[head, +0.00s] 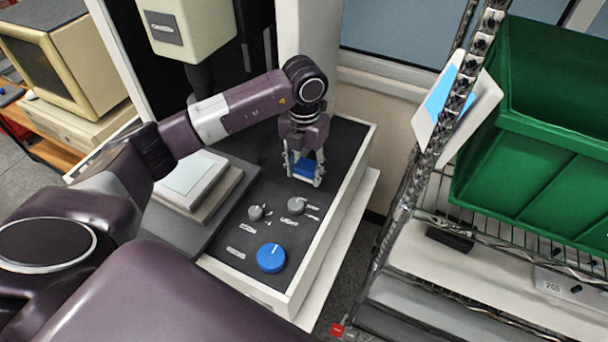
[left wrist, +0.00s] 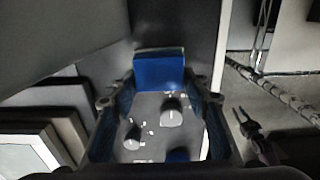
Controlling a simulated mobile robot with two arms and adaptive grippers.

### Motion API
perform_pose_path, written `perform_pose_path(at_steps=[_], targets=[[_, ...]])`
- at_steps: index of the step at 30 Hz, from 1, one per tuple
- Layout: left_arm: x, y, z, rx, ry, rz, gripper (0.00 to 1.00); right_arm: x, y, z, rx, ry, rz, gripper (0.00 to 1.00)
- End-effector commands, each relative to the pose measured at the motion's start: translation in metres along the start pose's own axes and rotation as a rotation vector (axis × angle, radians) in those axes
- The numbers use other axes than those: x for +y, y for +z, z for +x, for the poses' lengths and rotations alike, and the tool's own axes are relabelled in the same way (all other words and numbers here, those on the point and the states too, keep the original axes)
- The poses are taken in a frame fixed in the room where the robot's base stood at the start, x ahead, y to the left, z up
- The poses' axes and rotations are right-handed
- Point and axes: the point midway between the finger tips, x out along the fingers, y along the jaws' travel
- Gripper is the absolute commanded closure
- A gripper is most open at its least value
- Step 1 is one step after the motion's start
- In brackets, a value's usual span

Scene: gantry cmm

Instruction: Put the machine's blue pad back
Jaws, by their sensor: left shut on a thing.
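The blue pad (head: 306,168) is a small blue block, held between the fingers of my left gripper (head: 305,178). In the left wrist view the blue pad (left wrist: 160,72) shows between the two fingers of that gripper (left wrist: 160,100). The gripper points down over the far right part of the machine's dark control panel (head: 226,229), behind the knobs. I cannot tell whether the pad touches the panel. The fingers hide part of it in the head view.
The panel carries two grey knobs (head: 297,206) and a large blue knob (head: 271,258) nearer the front. A stepped block with a pale top (head: 190,180) is left of them. A wire rack with a green bin (head: 540,130) stands to the right.

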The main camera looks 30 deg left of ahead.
Motion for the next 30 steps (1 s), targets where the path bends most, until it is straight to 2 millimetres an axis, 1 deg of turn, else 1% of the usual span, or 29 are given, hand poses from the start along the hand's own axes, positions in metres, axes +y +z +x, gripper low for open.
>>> perform_pose_path(at_steps=[3, 6, 14, 17, 18, 21, 22, 30], targets=[[-0.001, -0.001, 0.015, 0.005, 0.0, -0.001, 0.84, -0.001, 0.005, -0.009, -0.009, -0.001, 0.0, 0.74], [0.0, -0.001, 0.027, 0.003, 0.0, 0.0, 0.84, -0.001, 0.006, -0.013, -0.011, -0.001, 0.0, 0.74], [0.0, -0.001, 0.03, 0.001, 0.001, 0.0, 0.84, -0.001, 0.005, -0.01, -0.009, -0.001, 0.0, 0.74], [0.0, -0.001, 0.034, 0.001, 0.001, 0.0, 0.84, -0.002, 0.005, -0.006, -0.008, -0.002, 0.001, 0.74], [0.0, -0.001, 0.032, 0.001, 0.001, 0.0, 0.53, -0.002, 0.004, -0.008, -0.007, -0.002, 0.001, 0.74], [0.0, -0.001, 0.032, 0.001, 0.001, 0.0, 0.42, -0.003, 0.003, -0.008, -0.006, -0.003, 0.002, 0.74], [0.0, -0.001, 0.032, 0.001, 0.001, 0.0, 0.4, -0.003, 0.003, -0.008, -0.005, -0.003, 0.002, 0.74], [0.0, -0.001, 0.031, 0.001, 0.0, 0.0, 0.4, -0.004, 0.001, -0.009, -0.002, -0.005, 0.003, 0.74]])
